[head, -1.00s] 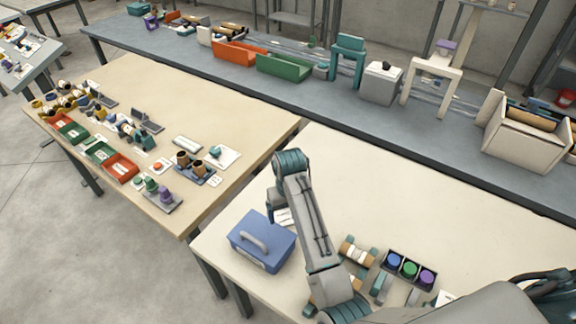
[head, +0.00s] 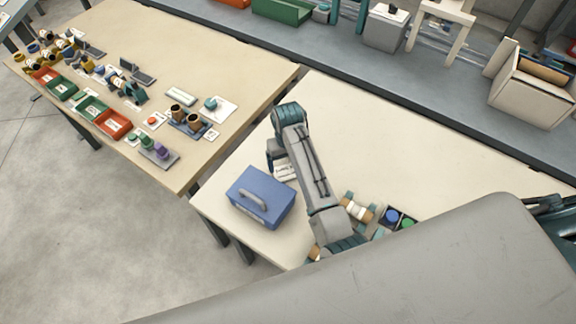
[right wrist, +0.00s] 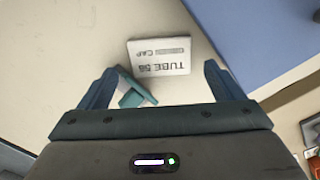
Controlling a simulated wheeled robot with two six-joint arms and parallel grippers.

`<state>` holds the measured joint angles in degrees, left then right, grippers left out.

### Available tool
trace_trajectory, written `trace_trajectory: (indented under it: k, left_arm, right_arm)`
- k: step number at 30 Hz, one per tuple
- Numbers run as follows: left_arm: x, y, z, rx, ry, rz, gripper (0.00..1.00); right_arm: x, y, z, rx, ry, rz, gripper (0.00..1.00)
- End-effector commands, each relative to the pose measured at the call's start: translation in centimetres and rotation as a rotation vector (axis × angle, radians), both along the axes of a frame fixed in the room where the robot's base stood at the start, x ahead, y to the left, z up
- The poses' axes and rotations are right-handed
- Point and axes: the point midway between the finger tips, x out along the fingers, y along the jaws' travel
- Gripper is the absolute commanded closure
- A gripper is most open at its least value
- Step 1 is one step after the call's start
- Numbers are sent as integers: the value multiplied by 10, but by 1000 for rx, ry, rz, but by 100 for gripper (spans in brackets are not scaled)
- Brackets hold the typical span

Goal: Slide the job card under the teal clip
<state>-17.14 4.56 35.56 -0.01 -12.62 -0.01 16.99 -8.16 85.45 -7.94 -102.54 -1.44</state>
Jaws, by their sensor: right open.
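A white card printed "TUBE 56 CAP" (right wrist: 160,55) lies on the near cream table, its text upside down in the right wrist view. In the head view the card (head: 286,170) is partly hidden behind my right arm, beside the blue box. My right gripper (right wrist: 160,76) is open and empty, with the card just beyond its fingertips. A teal piece (right wrist: 134,90), possibly the clip, shows beside the left finger, near the card's edge. In the head view my right gripper (head: 275,158) points down by the card. My left gripper is not in view.
A blue box with a grey handle (head: 262,196) stands left of my right arm. White-and-brown spools (head: 356,208) and a dark tray (head: 402,212) with coloured pieces lie right of it. The table's back right is clear. Another table (head: 225,62) with several bins stands left.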

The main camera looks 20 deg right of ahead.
Motion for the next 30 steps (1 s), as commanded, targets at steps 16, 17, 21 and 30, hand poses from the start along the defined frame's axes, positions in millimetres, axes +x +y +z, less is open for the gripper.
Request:
trace_trajectory:
  k: [16, 17, 21, 30]
  left_arm:
    - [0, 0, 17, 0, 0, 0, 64]
    - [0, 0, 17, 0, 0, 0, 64]
    - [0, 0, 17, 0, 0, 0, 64]
    - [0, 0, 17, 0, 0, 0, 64]
  right_arm:
    - [0, -1, -61, -1, 0, 0, 13]
    - [0, -1, -62, -1, 0, 0, 13]
    - [0, -1, -62, -1, -1, 0, 13]
    - [0, -1, -62, -1, 0, 0, 41]
